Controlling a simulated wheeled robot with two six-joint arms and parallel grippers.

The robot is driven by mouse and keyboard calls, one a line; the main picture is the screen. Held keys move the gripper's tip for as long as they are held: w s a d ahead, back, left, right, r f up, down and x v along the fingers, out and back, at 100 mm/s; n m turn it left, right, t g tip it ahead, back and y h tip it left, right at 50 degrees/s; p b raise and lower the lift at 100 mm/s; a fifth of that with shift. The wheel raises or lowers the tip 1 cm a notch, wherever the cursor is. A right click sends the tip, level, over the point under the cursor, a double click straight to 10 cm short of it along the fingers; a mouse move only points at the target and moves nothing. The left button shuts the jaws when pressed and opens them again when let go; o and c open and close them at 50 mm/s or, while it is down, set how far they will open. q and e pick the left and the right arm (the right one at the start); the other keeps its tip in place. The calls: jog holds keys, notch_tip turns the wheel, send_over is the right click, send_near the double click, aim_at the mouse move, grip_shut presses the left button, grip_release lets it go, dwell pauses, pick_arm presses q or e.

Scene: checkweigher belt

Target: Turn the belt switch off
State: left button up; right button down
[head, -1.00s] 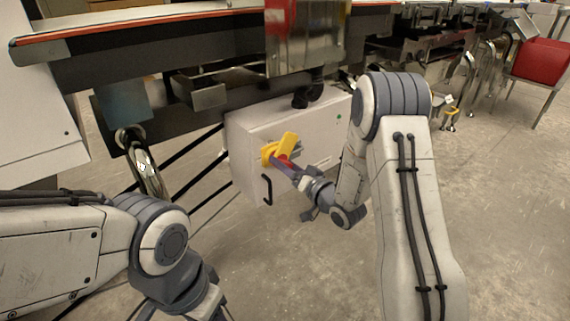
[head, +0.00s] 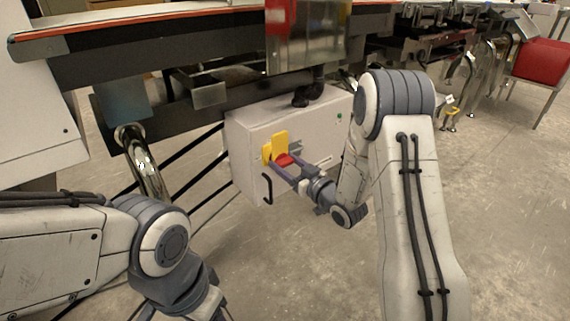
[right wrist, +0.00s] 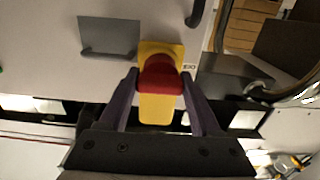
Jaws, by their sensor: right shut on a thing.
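The belt switch sits on the front of a pale control box (head: 245,140). It has a yellow backing plate (right wrist: 150,47), a red knob (head: 284,160) and a yellow lever (head: 280,142). In the head view the lever stands nearly upright. The right wrist view shows the red knob (right wrist: 160,73) with the yellow lever (right wrist: 157,108) reaching towards the gripper's base. My right gripper (head: 286,158) is shut on the switch knob, one finger on each side in the right wrist view (right wrist: 160,76). My left gripper (head: 185,312) is only partly visible at the bottom edge, its fingertips cut off.
A black hook-shaped handle (head: 267,190) is on the box below the switch. The conveyor frame (head: 180,45) runs above the box. A shiny curved metal leg (head: 145,165) stands to the left.

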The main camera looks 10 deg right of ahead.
dwell(0.3)
jog(key=shift+c, duration=0.4)
grip_release()
jog(key=shift+s, duration=0.1)
jog(key=p+v, duration=0.3)
jog(key=v, duration=0.7)
jog(key=shift+s+p, duration=0.15)
jog(key=shift+p, duration=0.15)
